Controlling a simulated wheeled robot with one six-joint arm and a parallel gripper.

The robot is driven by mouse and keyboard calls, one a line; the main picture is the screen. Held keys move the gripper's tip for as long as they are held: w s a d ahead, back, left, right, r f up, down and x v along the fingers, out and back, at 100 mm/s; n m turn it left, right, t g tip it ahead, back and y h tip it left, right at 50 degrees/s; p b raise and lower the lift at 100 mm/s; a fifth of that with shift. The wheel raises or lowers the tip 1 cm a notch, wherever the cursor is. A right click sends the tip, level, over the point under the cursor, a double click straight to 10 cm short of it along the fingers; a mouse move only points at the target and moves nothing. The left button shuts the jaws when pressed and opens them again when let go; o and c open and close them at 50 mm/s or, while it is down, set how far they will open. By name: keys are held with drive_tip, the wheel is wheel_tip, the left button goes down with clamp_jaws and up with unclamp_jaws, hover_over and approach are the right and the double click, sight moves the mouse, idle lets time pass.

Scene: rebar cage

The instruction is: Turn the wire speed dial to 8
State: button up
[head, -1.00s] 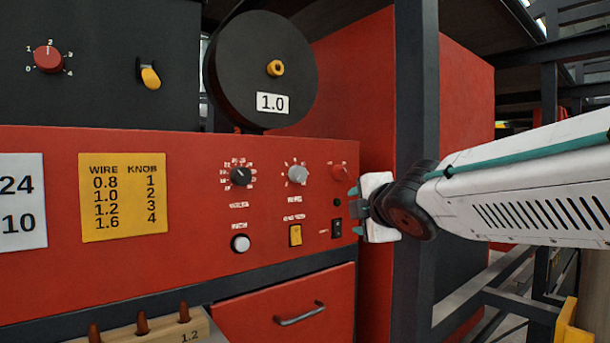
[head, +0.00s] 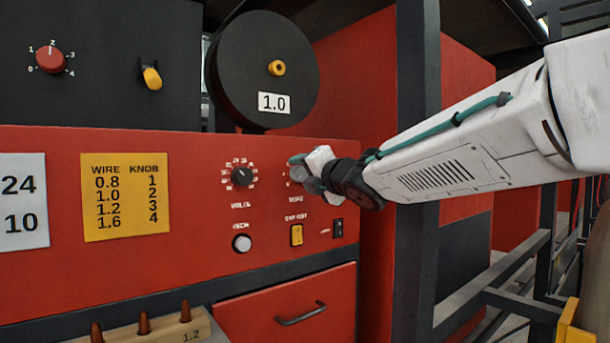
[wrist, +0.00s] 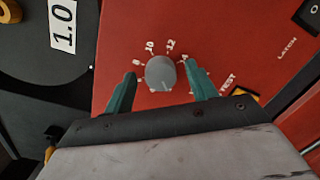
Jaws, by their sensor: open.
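The wire speed dial is a round grey knob (wrist: 160,73) with white numerals around it on the red panel. In the wrist view, 10 and 12 show beyond it. A faint light mark shows near its lower edge, but I cannot tell surely which number it points to. My gripper (wrist: 160,70) is open, its teal fingertips on either side of the knob with gaps visible. In the head view my gripper (head: 304,168) is at the panel and hides the knob; only a few of its scale marks show at the left.
Left of it is the black volts dial (head: 241,176). Below are a white inch button (head: 241,243), a yellow switch (head: 296,235) and a black latch switch (head: 338,228). A black wire spool (head: 262,75) stands above. A dark post (head: 415,130) stands right of the panel.

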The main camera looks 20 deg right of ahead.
drive_tip(key=c, duration=1)
